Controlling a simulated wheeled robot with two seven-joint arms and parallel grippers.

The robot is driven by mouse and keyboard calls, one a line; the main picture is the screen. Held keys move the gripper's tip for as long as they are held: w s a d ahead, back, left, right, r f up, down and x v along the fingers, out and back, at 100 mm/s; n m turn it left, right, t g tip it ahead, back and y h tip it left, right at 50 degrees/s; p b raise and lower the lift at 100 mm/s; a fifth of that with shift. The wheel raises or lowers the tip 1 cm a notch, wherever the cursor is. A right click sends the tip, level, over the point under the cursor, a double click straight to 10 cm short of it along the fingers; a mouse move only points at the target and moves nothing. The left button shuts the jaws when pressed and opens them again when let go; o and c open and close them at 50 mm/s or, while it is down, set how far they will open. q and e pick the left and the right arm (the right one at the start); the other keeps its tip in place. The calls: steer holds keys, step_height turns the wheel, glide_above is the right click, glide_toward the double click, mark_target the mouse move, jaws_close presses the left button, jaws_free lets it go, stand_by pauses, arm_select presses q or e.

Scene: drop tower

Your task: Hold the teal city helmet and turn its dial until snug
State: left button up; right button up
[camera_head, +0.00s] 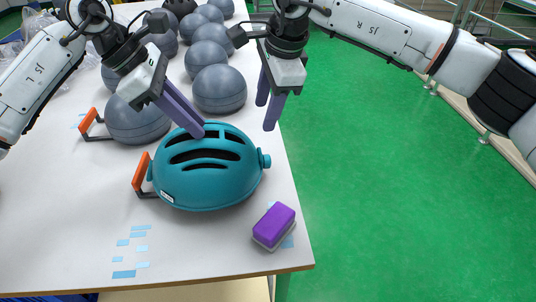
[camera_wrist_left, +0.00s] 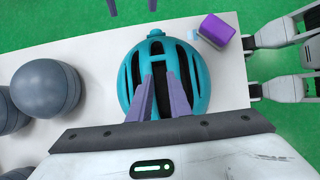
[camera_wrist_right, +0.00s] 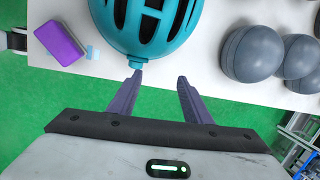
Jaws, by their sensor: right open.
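The teal city helmet (camera_head: 210,185) rests on the white table, vents upward. Its round dial (camera_head: 265,159) sticks out at its right end in the head view; the dial also shows in the right wrist view (camera_wrist_right: 136,62). My left gripper (camera_head: 198,130) is at the helmet's top. My right gripper (camera_head: 268,112) is open and empty, above and behind the dial in the head view. In the right wrist view one fingertip appears close to the dial; contact is unclear.
A purple block (camera_head: 274,224) lies near the table's front right corner. An orange-ended bracket (camera_head: 142,175) is at the helmet's left. Light blue tape pieces mark the table (camera_head: 65,225). Green floor lies open to the right.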

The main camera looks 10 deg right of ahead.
mark_target(268, 157)
steer(key=f, duration=0.4)
steer(key=s+f+m+g+h, duration=0.1)
steer(key=f, duration=0.3)
steer(key=s+f+h, duration=0.1)
steer(key=f, duration=0.3)
steer(key=shift+s+g, duration=0.2)
steer(key=shift+g, duration=0.1)
steer(key=c, duration=1.1)
